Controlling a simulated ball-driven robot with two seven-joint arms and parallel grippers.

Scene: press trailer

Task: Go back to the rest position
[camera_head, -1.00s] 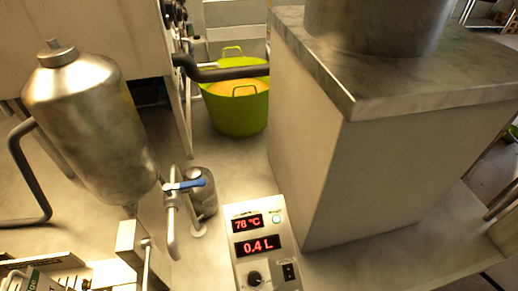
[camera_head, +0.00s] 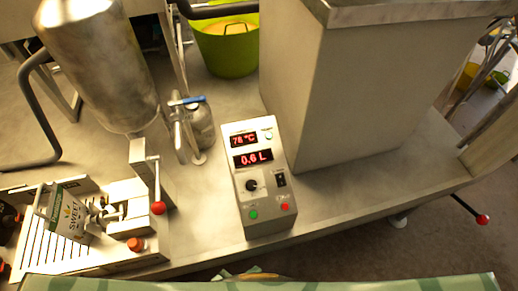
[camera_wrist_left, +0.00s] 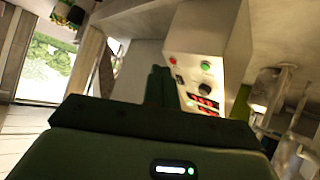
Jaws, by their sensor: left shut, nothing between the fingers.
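My left gripper (camera_wrist_left: 158,88) shows in the left wrist view. Its dark fingers are together with nothing between them, and they point toward the grey control box (camera_wrist_left: 196,60). The gripper is apart from the box, as far as I can tell, and hides part of it. In the head view I cannot clearly make out the left gripper. My right gripper is not in view. The control box (camera_head: 259,190) stands on the steel bench in the head view, its red displays reading 78 °C and 0.6 L.
A white pouch (camera_head: 67,214) marked SWEET is at the filling station (camera_head: 100,255) on the left. A steel tank (camera_head: 95,65) hangs behind it. A green tub (camera_head: 228,52) stands at the back. A large metal housing (camera_head: 350,95) is at right. A green edge (camera_head: 370,284) crosses the bottom.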

